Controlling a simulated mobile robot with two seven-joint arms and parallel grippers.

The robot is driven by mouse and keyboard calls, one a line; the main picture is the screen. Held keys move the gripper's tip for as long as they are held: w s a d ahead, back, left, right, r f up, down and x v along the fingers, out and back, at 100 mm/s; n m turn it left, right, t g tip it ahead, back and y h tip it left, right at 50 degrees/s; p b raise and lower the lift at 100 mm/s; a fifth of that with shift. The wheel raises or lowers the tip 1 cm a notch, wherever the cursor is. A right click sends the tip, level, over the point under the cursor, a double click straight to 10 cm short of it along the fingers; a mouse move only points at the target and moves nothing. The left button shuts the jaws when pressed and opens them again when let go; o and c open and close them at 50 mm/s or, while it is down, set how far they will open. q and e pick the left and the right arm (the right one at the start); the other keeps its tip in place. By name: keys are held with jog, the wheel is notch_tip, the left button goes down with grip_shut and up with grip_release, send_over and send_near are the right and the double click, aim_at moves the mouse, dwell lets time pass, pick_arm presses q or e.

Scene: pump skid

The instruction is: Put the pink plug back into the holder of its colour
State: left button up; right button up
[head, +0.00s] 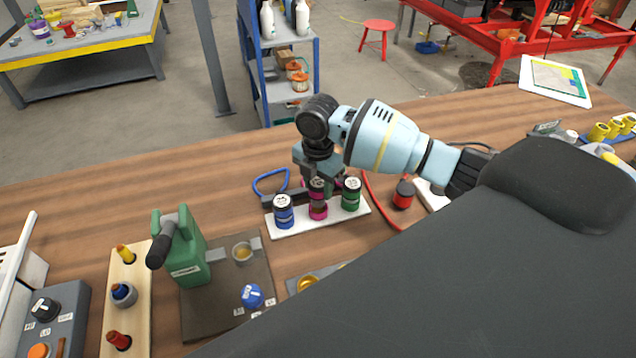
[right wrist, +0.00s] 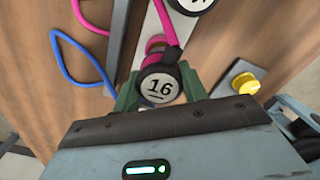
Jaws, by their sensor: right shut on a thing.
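The pink plug (head: 317,185) has a dark cap marked 16 in the right wrist view (right wrist: 160,90), with a pink strap beside it. My right gripper (head: 316,192) is shut on this plug. A pink holder (head: 318,211) stands in the middle of a white base (head: 340,223), directly below or around the plug. I cannot tell whether the plug is seated in it. Pink also shows just past the cap in the right wrist view. A blue unit (head: 284,214) and a green unit (head: 351,196) flank the pink holder, close to the gripper. My left gripper is not in view.
A blue cable loop (head: 270,182) lies behind the base. A red-and-black piece (head: 403,196) with a red cable is to its right. Bare wood lies at the back left.

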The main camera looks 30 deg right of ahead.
jog(key=shift+f+b, duration=0.4)
jog(key=shift+f, duration=1.3)
dwell(0.4)
jog(key=o, duration=1.2)
notch_tip(320, 180, up, 8)
jog(key=shift+f, duration=0.1)
jog(key=shift+s, duration=0.1)
